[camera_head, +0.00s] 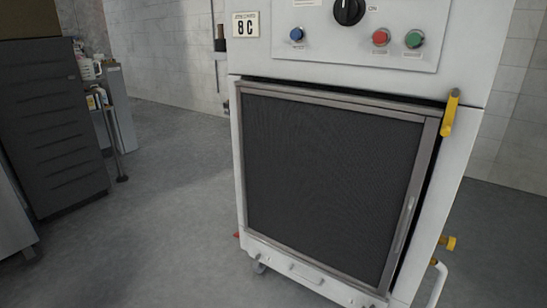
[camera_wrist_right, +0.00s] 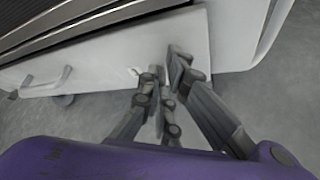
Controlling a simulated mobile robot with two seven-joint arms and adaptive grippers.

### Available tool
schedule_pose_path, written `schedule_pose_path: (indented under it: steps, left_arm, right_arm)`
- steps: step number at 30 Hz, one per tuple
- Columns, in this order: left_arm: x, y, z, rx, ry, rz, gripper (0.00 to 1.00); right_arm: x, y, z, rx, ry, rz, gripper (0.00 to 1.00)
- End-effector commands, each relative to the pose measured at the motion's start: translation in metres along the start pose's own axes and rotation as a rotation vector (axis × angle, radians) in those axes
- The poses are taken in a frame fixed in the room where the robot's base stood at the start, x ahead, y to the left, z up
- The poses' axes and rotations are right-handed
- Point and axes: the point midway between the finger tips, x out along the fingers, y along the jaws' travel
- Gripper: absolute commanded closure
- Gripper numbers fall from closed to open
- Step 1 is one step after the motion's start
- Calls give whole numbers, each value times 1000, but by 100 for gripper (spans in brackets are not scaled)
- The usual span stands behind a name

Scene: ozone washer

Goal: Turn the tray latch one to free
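The white cabinet's lower front panel (camera_head: 335,286) is below the dark mesh door (camera_head: 325,180). In the right wrist view this panel (camera_wrist_right: 100,80) lies beyond my right gripper (camera_wrist_right: 168,72). A small pale fitting (camera_wrist_right: 133,71) shows on the panel just left of the fingertips; I cannot tell whether it is the tray latch. The fingertips are close together, apparently with nothing between them, and I cannot tell if they are fully shut or touch the panel. My left gripper is in neither view.
A dark drawer cabinet (camera_head: 48,125) stands at left. The floor between is clear.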

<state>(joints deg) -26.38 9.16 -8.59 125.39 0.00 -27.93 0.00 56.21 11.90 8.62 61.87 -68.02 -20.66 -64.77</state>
Motion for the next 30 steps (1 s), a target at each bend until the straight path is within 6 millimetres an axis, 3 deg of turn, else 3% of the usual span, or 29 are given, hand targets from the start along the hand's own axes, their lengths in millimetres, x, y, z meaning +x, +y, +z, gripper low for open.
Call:
schedule_pose_path:
  steps: [7, 30]
  left_arm:
    - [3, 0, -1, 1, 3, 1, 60]
    - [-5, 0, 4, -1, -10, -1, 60]
  right_arm:
    - [0, -12, -4, -2, 4, -14, 100]
    - [-6, -13, 1, -2, 7, -12, 100]
